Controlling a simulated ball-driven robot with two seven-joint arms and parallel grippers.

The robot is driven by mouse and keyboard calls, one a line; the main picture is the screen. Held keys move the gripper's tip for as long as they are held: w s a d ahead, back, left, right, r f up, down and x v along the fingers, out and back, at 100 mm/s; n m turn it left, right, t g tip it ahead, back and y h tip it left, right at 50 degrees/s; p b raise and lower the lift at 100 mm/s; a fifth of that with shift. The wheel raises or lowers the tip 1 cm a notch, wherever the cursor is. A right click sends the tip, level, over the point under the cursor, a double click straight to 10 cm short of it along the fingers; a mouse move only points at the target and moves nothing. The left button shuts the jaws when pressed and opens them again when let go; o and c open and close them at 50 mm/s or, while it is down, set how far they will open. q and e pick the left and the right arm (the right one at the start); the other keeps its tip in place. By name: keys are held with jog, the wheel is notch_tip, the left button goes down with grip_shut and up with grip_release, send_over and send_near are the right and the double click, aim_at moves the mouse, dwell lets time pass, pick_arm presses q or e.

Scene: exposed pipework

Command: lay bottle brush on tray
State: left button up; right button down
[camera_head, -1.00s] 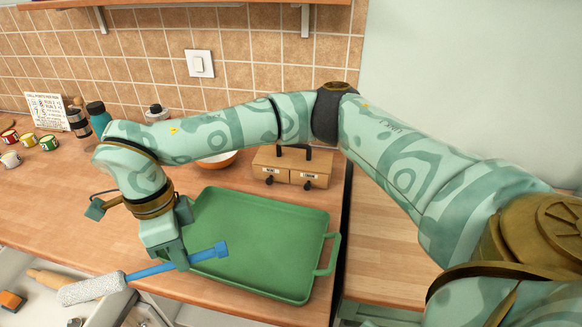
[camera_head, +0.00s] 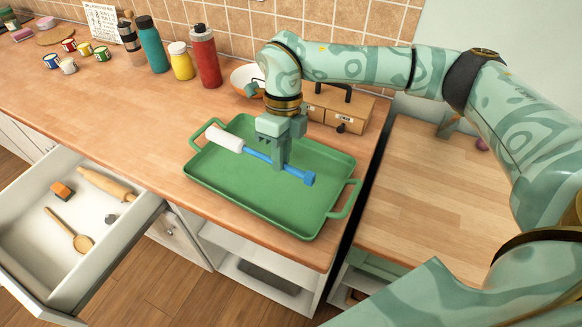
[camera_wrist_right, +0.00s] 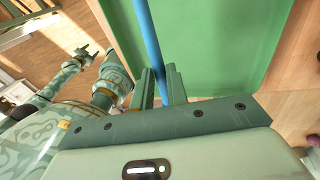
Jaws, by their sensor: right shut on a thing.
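The bottle brush (camera_head: 258,155) has a white bristle head and a long blue handle ending in a blue block. My right gripper (camera_head: 281,165) points down and is shut on the blue handle, over the green tray. In the right wrist view, the blue handle (camera_wrist_right: 150,45) runs between the fingers (camera_wrist_right: 162,88). The green tray (camera_head: 230,198) lies on the wooden counter with a handle at each end. The brush lies above the tray's inside, its white head toward the left end. I cannot tell whether it touches the tray.
A wooden box (camera_head: 335,110) and a bowl (camera_head: 246,76) stand behind the tray. A red bottle (camera_head: 205,57), yellow bottle (camera_head: 181,62) and teal bottle (camera_head: 152,45) stand farther left. An open drawer (camera_head: 75,225) holds a rolling pin and wooden spoon. Counter left of the tray is clear.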

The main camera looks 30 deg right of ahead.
jog(key=d+f, duration=0.1)
jog(key=f, duration=0.1)
jog(key=w+d+f, duration=0.1)
jog(key=f, duration=0.1)
jog(key=shift+w+d, duration=0.1)
jog(key=shift+d, duration=0.25)
jog(key=f, duration=0.1)
jog(key=f+b, duration=0.1)
jog(key=f, duration=0.1)
jog(key=shift+w+d+f, duration=0.15)
jog(key=shift+d+f, duration=0.1)
jog(key=shift+f, duration=0.05)
jog(key=c, duration=1.4)
grip_release()
jog(key=shift+f, duration=0.1)
jog(key=p+v, duration=0.1)
jog(key=v, duration=1.1)
